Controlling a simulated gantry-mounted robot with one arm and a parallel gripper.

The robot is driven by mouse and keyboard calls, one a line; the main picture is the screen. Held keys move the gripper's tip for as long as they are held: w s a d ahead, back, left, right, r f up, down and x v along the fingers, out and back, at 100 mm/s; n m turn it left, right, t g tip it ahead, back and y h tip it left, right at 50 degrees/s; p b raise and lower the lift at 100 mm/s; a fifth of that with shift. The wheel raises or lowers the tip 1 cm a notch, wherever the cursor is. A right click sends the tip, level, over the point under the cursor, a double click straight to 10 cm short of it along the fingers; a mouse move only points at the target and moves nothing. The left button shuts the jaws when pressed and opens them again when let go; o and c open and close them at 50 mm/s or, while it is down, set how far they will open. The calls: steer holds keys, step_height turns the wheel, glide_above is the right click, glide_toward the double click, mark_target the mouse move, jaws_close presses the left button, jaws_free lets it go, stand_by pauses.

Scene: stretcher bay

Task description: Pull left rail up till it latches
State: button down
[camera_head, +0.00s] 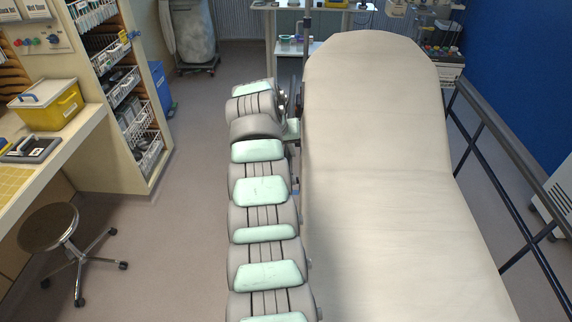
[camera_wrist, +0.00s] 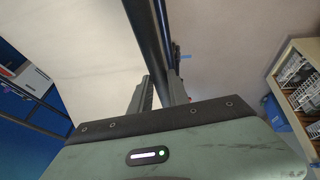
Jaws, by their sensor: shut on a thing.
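The left rail is a dark bar (camera_wrist: 149,35) that runs from the top of the wrist view down between my fingers, along the edge of the pale stretcher mattress (camera_wrist: 85,45). My gripper (camera_wrist: 160,92) is shut on this bar, one finger on each side. In the head view the cream stretcher (camera_head: 385,170) fills the middle. My grey and green arm lies along its left side and hides most of the left rail and my gripper. A small blue part (camera_wrist: 185,57) shows beside the bar in the wrist view. The rail's latch cannot be made out.
A dark right rail (camera_head: 490,120) stands along the stretcher's far side by a blue wall. At left are a counter with a yellow bin (camera_head: 50,108), a shelf of baskets (camera_head: 122,88) and a round stool (camera_head: 50,228). The floor (camera_head: 175,230) between them and my arm is clear.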

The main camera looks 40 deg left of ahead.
steer(key=shift+r, duration=1.35)
steer(key=c, duration=1.3)
jaws_free()
steer(key=shift+f, duration=0.1)
steer(key=shift+o, duration=0.2)
steer(key=v, duration=1.1)
steer(key=shift+b, duration=0.35)
steer(key=shift+f, duration=0.1)
